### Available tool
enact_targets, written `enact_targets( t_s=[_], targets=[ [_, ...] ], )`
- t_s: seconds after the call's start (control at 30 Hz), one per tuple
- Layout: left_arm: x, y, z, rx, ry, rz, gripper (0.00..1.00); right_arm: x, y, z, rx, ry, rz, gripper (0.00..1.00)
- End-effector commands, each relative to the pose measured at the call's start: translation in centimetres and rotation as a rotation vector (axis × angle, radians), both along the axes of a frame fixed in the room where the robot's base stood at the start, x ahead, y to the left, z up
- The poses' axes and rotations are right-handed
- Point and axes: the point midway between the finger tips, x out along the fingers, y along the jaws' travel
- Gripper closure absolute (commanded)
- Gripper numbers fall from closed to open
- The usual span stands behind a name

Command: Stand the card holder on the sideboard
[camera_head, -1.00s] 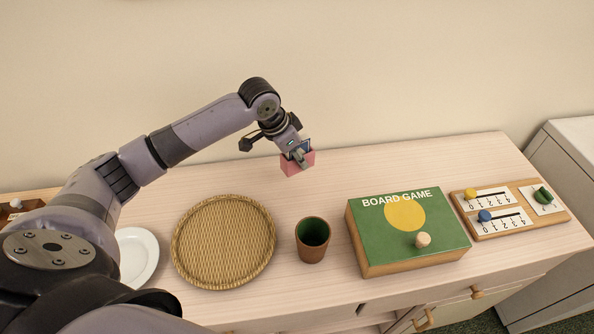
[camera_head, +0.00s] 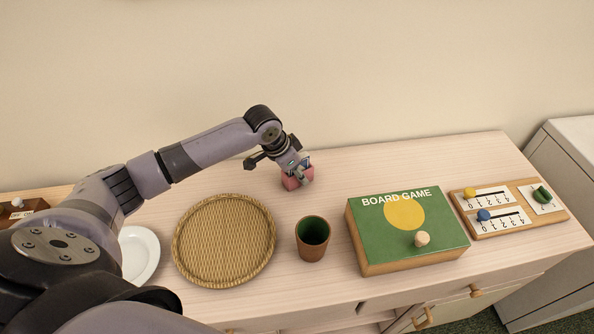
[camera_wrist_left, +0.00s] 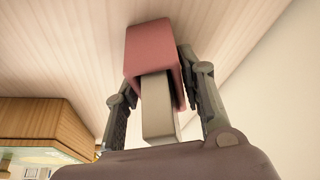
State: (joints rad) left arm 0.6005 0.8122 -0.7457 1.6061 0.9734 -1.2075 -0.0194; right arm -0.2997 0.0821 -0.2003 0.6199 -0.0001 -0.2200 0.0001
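My right gripper is not in view.
A round woven tray (camera_head: 185,270), a white plate (camera_head: 152,255) and a brown cup (camera_head: 311,252) stand in front. A green board game box (camera_head: 385,255) and a wooden scoreboard (camera_head: 528,215) are to the right. The wall is close behind; bare top lies right of the holder.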

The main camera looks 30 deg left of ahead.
Motion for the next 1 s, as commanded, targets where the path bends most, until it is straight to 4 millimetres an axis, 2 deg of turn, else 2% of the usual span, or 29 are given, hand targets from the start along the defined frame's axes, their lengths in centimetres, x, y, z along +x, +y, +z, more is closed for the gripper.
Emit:
enact_targets(
  t_s=[0.2, 0.57, 0.67, 1.0],
  targets=[
    [0.0, 0.0, 0.0, 0.000, 0.000, 0.000, 0.47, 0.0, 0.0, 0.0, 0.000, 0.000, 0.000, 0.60],
    [0.0, 0.1, 0.5, 0.001, -0.002, -0.001, 0.47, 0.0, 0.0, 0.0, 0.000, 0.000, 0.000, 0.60],
    [-0.4, 0.3, 1.6, 0.000, -0.002, -0.001, 0.47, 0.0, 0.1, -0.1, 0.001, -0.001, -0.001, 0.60],
    [-2.7, 1.7, 8.1, 0.002, -0.003, 0.000, 0.47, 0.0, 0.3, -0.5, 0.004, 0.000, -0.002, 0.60]
  ],
)
